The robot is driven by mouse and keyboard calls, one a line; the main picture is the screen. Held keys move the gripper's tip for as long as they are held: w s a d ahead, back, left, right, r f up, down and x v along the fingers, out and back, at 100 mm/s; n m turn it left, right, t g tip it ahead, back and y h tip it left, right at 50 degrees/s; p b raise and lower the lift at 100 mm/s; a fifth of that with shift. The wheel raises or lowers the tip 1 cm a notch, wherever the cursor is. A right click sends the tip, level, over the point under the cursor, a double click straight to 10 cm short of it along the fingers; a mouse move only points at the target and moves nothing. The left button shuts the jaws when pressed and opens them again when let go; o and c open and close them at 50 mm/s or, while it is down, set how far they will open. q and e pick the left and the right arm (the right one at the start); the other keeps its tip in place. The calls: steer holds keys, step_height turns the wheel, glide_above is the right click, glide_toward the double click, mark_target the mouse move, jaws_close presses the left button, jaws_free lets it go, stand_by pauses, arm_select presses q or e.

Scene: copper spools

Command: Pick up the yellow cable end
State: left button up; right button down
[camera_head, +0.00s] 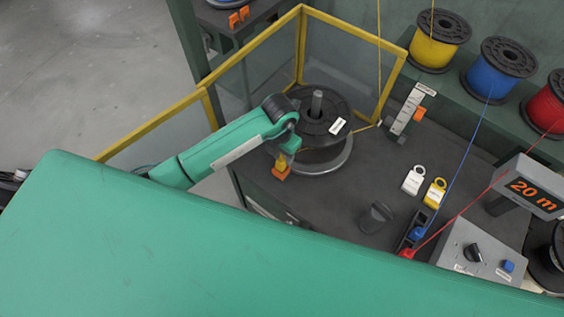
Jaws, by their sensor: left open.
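My left arm comes in from the left, and my left gripper (283,163) is open and points down at the left front side of the black spool. A small yellow piece (281,161) with an orange part (281,173) under it shows right at the fingertips. The yellow piece looks like the yellow cable end, but I cannot tell for sure. The yellow cable (379,60) hangs down behind the black spool (320,112) and bends toward it at the table; its further run is hidden. My right gripper is not in view.
Yellow-framed clear panels (345,25) stand behind and left of the black spool. The blue cable end (418,232) and red cable end (407,253) sit in a black holder. A display (537,190) reads 20 m.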

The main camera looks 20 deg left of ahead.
mark_target(281, 161)
arm_select(q)
steer(key=shift+f, duration=0.9)
steer(key=shift+f+p, duration=0.45)
steer(key=f+p, duration=0.1)
steer(key=f, duration=0.2)
steer(key=shift+w+p, duration=0.2)
steer(key=shift+p, duration=0.15)
steer(key=shift+f, duration=0.8)
steer(key=shift+c, duration=0.2)
steer(key=c, duration=1)
